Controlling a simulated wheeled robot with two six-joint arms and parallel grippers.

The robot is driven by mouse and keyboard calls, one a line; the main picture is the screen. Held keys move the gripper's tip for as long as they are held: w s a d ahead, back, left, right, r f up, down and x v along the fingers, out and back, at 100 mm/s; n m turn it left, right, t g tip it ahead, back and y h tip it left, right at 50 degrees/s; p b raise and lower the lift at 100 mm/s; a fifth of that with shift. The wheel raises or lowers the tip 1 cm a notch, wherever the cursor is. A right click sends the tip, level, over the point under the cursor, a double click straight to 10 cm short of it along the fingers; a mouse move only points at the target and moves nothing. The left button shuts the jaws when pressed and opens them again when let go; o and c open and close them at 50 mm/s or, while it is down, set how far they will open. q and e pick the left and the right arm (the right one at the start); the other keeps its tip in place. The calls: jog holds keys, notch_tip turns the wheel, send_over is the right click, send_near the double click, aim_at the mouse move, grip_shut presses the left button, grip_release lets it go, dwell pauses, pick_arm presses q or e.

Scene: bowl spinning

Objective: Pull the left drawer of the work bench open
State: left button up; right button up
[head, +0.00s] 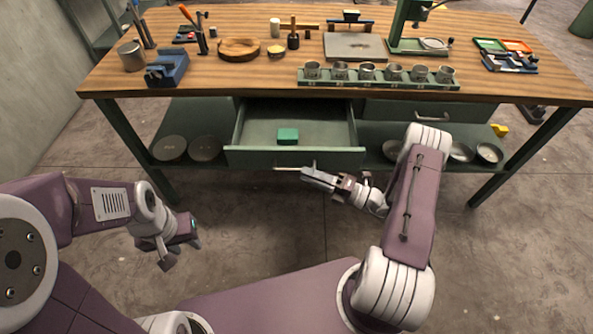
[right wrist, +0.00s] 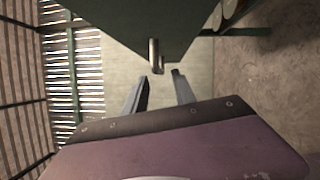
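The left drawer (head: 293,157) of the work bench (head: 180,91) is pulled out, its inside visible with a green block (head: 288,136) in it. Its bar handle (head: 288,168) is on the drawer front. My right gripper (head: 305,174) is at the right end of this handle. In the right wrist view, the fingers of my right gripper (right wrist: 160,77) are apart, and the handle (right wrist: 155,56) shows just ahead of and between the tips; contact cannot be told. My left gripper (head: 182,254) hangs open and empty at the lower left, well away from the bench.
A closed right drawer (head: 420,111) with its own handle is beside the open one. A lower shelf holds round plates (head: 170,148). The bench top carries a row of metal cups (head: 367,72), a blue vise (head: 167,69) and tools. Floor in front is clear.

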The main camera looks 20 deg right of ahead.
jog(key=v, duration=0.3)
jog(key=shift+s, duration=0.1)
dwell(0.3)
jog(key=s+a+r+n+g+h+p, duration=0.35)
jog(key=s+n+g, duration=0.4)
jog(key=n, duration=0.45)
jog(key=s+a+r+n+g+h+p, duration=0.4)
jog(key=s+n+g, duration=0.35)
jog(key=n, duration=0.45)
jog(key=w+d+r+n+t+h+p, duration=0.2)
jog(key=d+r+n+t+h, duration=0.2)
jog(key=n, duration=1.3)
notch_tip(320, 180, up, 3)
jog(key=d+h, duration=0.1)
jog(key=h, duration=0.2)
jog(key=shift+w+d+n+t, duration=0.2)
jog(key=shift+w+n+t, duration=0.1)
